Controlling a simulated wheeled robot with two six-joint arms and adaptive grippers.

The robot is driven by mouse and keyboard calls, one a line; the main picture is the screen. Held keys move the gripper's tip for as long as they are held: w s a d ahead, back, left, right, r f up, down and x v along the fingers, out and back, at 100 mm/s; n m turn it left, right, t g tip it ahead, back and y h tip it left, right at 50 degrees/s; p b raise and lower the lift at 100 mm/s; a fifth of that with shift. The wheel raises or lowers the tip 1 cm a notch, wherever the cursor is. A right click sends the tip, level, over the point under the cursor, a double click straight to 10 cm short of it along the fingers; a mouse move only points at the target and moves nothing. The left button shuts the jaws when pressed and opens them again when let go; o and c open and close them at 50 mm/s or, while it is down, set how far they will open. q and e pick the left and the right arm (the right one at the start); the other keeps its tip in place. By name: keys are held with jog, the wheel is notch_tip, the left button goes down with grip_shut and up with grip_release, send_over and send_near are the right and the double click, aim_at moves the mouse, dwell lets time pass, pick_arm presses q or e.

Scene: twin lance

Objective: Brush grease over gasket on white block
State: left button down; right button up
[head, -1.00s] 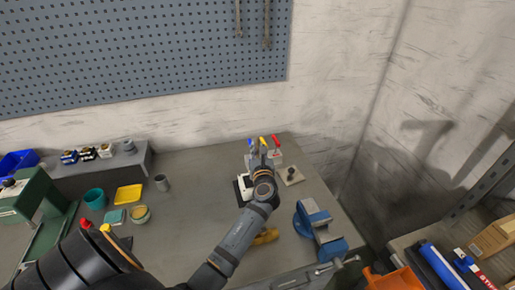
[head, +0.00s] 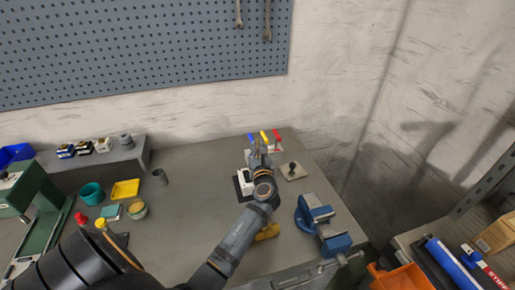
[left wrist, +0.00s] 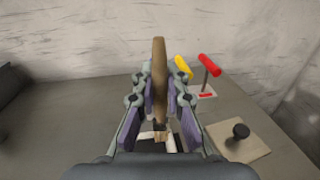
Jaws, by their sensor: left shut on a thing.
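My left gripper (head: 258,152) is over the back of the bench, above and beside the white block (head: 245,181), which it partly covers in the head view. In the left wrist view, the left gripper (left wrist: 160,82) is shut on a brown wooden handle, likely the brush (left wrist: 159,58), which stands upright between the fingers. I cannot make out the gasket. A small round tub (head: 137,209) with yellowish contents, perhaps grease, stands at the left. My right gripper is not in view.
Blue, yellow and red handles (head: 277,134) stand just behind the gripper. A beige plate with a black knob (head: 293,170) lies to its right. A blue vise (head: 320,222) sits at the front right. The bench between the tub and white block is mostly clear.

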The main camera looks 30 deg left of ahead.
pick_arm(q)
jog(key=shift+f+b, duration=0.35)
jog(key=shift+f, duration=0.25)
dwell(0.4)
jog(key=shift+s+a+r+p, duration=0.1)
jog(key=shift+s+a+p, duration=0.2)
jog(key=shift+p, duration=0.1)
jog(key=shift+s+a, duration=0.15)
jog(key=shift+s, duration=0.1)
jog(key=shift+s+a+p, duration=0.3)
jog(key=shift+p, duration=0.2)
jog(key=shift+s+a, duration=0.15)
jog(key=shift+s, duration=0.05)
jog(key=shift+s, duration=0.1)
jog(key=shift+s+a+p, duration=0.45)
